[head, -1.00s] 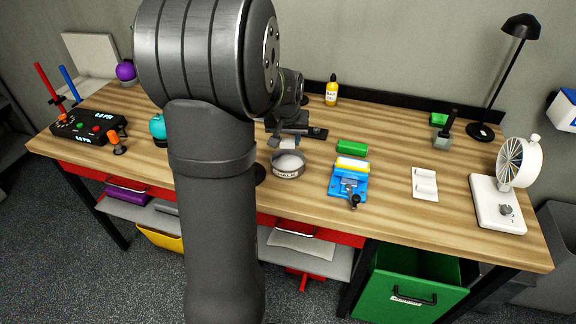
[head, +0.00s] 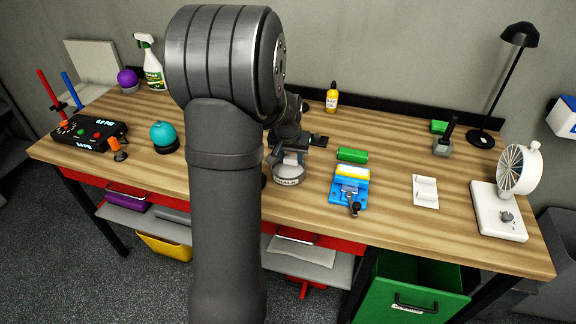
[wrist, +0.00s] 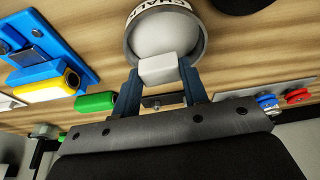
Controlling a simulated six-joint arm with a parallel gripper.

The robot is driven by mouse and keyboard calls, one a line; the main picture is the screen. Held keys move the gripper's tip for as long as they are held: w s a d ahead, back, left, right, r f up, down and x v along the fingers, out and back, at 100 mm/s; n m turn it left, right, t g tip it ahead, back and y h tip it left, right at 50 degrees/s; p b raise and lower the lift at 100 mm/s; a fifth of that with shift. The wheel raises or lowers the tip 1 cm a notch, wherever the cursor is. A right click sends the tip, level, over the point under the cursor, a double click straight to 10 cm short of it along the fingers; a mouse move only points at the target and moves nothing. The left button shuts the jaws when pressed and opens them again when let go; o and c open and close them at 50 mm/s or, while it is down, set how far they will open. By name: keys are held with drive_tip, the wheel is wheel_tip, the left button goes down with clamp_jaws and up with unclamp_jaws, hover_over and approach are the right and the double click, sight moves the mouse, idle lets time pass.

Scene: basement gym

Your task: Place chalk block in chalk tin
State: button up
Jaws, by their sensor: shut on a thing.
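The chalk tin (head: 288,181) is a round grey tin with a "CHALK" label on the workbench, left of the blue device. The wrist view shows its rim (wrist: 128,42) and pale inside at the top. My gripper (wrist: 160,72) is shut on the white chalk block (wrist: 158,69), its two dark blue fingers on either side. The block overlaps the near part of the tin's opening in this view; I cannot tell whether it touches the tin. In the head view my gripper (head: 287,158) is right over the tin, and the block is hard to make out.
A blue device (head: 349,195) with a yellow and white top stands just right of the tin, with a green block (head: 352,155) behind it. A teal ball (head: 163,133) on a dark stand is at left. The bench between the white holder (head: 425,191) and device is clear.

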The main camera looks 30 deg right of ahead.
sight(288, 163)
drive_tip(key=shift+w+a+f, duration=0.25)
drive_tip(key=shift+w+f, duration=0.15)
drive_tip(key=shift+w, duration=0.1)
drive_tip(key=shift+f, duration=1.9)
drive_tip(key=shift+f, duration=0.15)
drive_tip(key=o, duration=0.9)
drive_tip(key=shift+o, duration=0.2)
drive_tip(key=v, duration=1.2)
